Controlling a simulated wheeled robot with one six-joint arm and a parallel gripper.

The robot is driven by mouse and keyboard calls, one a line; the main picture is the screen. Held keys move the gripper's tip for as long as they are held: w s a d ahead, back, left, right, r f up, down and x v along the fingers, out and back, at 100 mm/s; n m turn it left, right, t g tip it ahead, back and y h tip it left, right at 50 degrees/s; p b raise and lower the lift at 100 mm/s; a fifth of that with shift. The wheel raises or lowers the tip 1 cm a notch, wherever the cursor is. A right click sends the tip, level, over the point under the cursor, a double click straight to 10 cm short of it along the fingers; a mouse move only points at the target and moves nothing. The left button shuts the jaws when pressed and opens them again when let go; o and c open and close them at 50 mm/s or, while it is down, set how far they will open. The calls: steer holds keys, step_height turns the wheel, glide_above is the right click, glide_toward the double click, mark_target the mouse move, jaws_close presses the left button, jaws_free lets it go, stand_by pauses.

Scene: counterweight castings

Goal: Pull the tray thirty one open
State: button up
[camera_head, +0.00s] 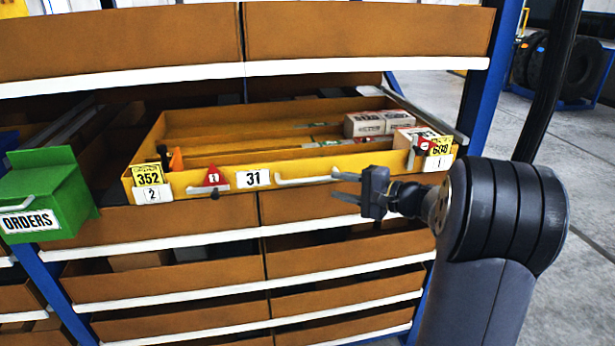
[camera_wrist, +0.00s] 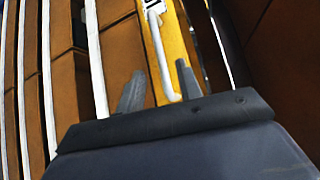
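The yellow tray (camera_head: 226,182) labelled 31 stands out from the brown rack, with its inside showing from above. Its front carries the number plate (camera_head: 253,178) and a white bar handle (camera_head: 305,180). My gripper (camera_head: 345,187) is at the right end of that handle, in front of the tray face. In the wrist view my gripper (camera_wrist: 158,88) has its two fingers apart, with the white handle (camera_wrist: 160,50) running between them. I see a gap between the fingers and the handle, and cannot tell of any contact.
Small boxes (camera_head: 365,124) lie in the tray at the back right. Tags 352 (camera_head: 147,174) and 608 (camera_head: 440,147) sit at its front corners. A green ORDERS box (camera_head: 50,190) hangs at left. Brown drawers (camera_head: 345,252) with white edges lie below.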

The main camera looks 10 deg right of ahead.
mark_target(313, 181)
steer(key=p+x, duration=0.1)
steer(key=x, duration=0.8)
steer(key=shift+a, duration=0.15)
jaws_close()
steer(key=shift+f, duration=0.1)
